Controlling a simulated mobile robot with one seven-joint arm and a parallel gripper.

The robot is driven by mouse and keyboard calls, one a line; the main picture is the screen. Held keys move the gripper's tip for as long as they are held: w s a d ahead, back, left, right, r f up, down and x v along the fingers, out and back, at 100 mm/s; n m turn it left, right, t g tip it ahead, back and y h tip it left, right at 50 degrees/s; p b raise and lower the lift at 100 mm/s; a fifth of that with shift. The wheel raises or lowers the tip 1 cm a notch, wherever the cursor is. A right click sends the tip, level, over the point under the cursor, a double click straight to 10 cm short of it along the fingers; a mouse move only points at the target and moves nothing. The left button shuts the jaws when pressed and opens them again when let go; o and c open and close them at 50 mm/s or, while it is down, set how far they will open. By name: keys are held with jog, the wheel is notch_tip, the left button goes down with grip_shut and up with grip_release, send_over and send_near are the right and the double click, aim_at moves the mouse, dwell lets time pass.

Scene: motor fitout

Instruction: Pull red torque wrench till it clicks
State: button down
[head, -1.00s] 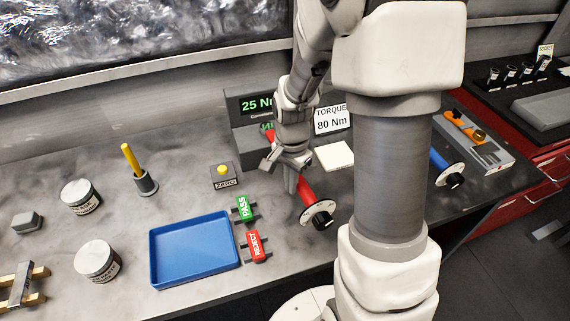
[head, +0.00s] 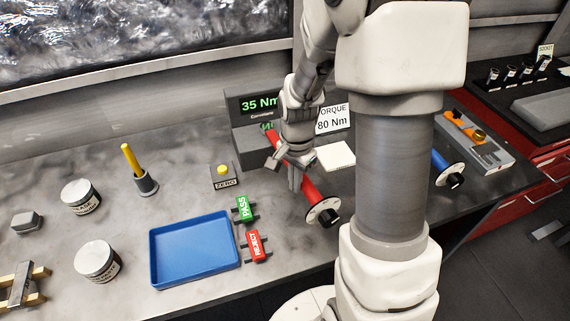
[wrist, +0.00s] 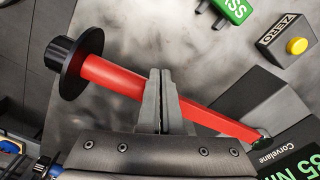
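The red torque wrench (head: 313,194) reaches out from the grey tester (head: 250,138), with its black knob toward the table's front edge. In the wrist view the red wrench (wrist: 112,77) runs from the knob at upper left to the tester at lower right. The tester's display (head: 259,105) reads 35 Nm. A sign (head: 332,119) reads torque 80 Nm. My gripper (head: 295,186) is at the handle. In the wrist view its fingers (wrist: 163,85) are together and cross the handle, hiding part of it. They appear to bear against its side, not clasp it.
A blue tray (head: 195,249), green PASS tag (head: 243,208), red REJECT tag (head: 258,245) and yellow ZERO button (head: 222,170) lie left of the wrench. A blue wrench (head: 444,163) is at right, partly behind my arm. Bare tabletop surrounds the red wrench's knob.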

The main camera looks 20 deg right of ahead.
jog(key=shift+w+d, duration=0.15)
jog(key=shift+d, duration=0.85)
jog(key=shift+w+d, duration=0.1)
jog(key=shift+d, duration=0.9)
dwell(0.8)
jog(key=shift+a, duration=0.15)
jog(key=a, duration=0.8)
jog(key=shift+s, duration=0.3)
dwell(0.8)
notch_tip(320, 180, up, 9)
jog(key=p, duration=0.6)
dwell(0.4)
dwell(0.3)
